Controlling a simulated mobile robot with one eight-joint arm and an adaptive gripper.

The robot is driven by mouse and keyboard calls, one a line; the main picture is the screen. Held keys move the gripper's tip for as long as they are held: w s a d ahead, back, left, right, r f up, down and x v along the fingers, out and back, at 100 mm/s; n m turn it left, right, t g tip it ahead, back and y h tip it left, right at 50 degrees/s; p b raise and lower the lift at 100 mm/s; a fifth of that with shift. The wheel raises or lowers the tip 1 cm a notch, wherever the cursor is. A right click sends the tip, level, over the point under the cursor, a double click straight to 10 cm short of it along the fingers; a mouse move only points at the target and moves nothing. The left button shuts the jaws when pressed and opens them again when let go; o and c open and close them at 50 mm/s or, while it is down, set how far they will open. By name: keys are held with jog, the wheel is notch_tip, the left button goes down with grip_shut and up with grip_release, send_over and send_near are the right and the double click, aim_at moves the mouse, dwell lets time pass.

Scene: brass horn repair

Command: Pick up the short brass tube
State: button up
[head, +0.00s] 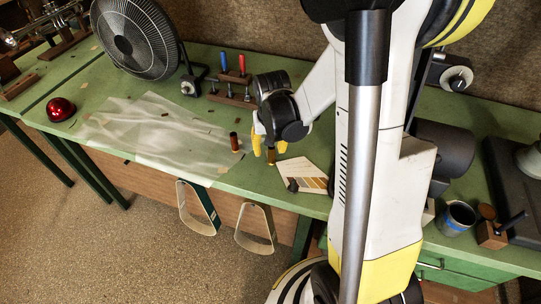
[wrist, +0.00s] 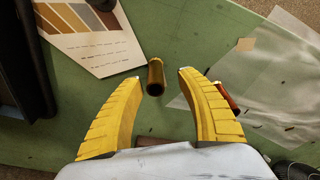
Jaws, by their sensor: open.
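The short brass tube (wrist: 155,74) stands on the green bench, between the tips of my gripper's two yellow fingers in the wrist view. My gripper (wrist: 160,76) is open, with a visible gap on each side of the tube; the tube looks nearer the left fingertip. In the head view my gripper (head: 269,152) points down at the bench, and the brass tube (head: 271,157) shows partly between the fingers. A reddish copper-coloured tube (head: 234,142) stands to the left; in the wrist view it (wrist: 226,94) is partly hidden by the right finger.
A card with colour swatches (head: 304,172) lies just right of my gripper. A translucent sheet (head: 150,130) covers the bench to the left. A rack with red and blue handled tools (head: 232,97) and a fan (head: 135,38) stand behind. Metal loops (head: 255,228) hang at the front edge.

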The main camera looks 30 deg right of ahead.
aim_at(271, 156)
jog(key=f, duration=0.1)
jog(key=f+b, duration=0.1)
jog(key=f, duration=0.1)
jog(key=d+f+b, duration=0.1)
jog(key=f, duration=0.1)
jog(key=shift+w, duration=0.25)
jog(key=shift+a+r, duration=0.1)
jog(key=shift+r, duration=0.05)
grip_shut()
jog(key=shift+r, duration=0.1)
